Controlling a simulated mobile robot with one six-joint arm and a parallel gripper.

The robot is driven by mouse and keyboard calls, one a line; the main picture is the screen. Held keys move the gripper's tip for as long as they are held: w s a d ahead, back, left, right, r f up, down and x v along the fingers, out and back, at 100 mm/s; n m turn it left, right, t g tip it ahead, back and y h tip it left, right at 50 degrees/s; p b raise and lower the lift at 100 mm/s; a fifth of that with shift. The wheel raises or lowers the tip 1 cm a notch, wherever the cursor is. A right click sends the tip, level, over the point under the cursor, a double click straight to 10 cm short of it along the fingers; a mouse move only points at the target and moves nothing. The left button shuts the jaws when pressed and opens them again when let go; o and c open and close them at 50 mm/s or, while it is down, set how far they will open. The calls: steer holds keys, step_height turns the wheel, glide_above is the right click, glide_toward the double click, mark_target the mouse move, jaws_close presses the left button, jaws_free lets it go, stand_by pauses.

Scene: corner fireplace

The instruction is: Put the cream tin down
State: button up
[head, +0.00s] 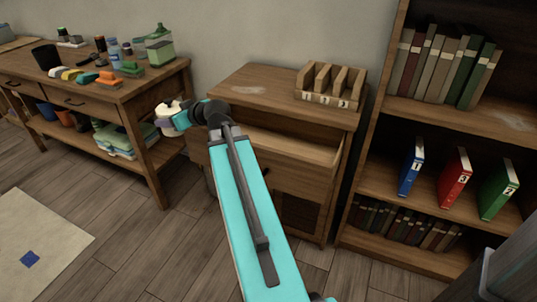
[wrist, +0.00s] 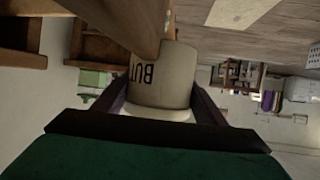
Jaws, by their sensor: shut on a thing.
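The cream tin (head: 168,106) is held in my gripper (head: 178,120), in the gap between the workbench and the small cabinet in the head view. In the wrist view the tin (wrist: 160,80) sits between the two dark fingers of my gripper (wrist: 160,100), with part of its lettering, "BUT", upside down in the picture. The fingers are shut on its sides. The tin appears to be held in the air, and its far end is partly hidden by a wooden edge in the wrist view.
A wooden cabinet (head: 255,88) has its top drawer (head: 300,148) pulled out and a slotted organizer (head: 332,84) on top. The workbench (head: 125,92) is crowded with blocks, cups and bottles. A bookcase (head: 440,112) stands right. The cabinet top's left part is clear.

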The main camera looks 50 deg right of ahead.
steer(key=s+d+r+n+y, duration=0.1)
steer(key=s+d+r, duration=0.1)
steer(key=s+d, duration=0.6)
steer(key=s+d+r+n+y+p, duration=0.1)
steer(key=s+d+r, duration=0.2)
steer(key=s+d, duration=0.6)
steer(key=shift+s+r, duration=0.25)
steer(key=shift+r, duration=0.1)
step_height(320, 180, down, 14)
steer(key=shift+f+b, duration=0.1)
steer(key=shift+b, duration=1)
steer(key=shift+f+b, duration=0.35)
steer(key=shift+f, duration=1.55)
steer(key=shift+f, duration=0.15)
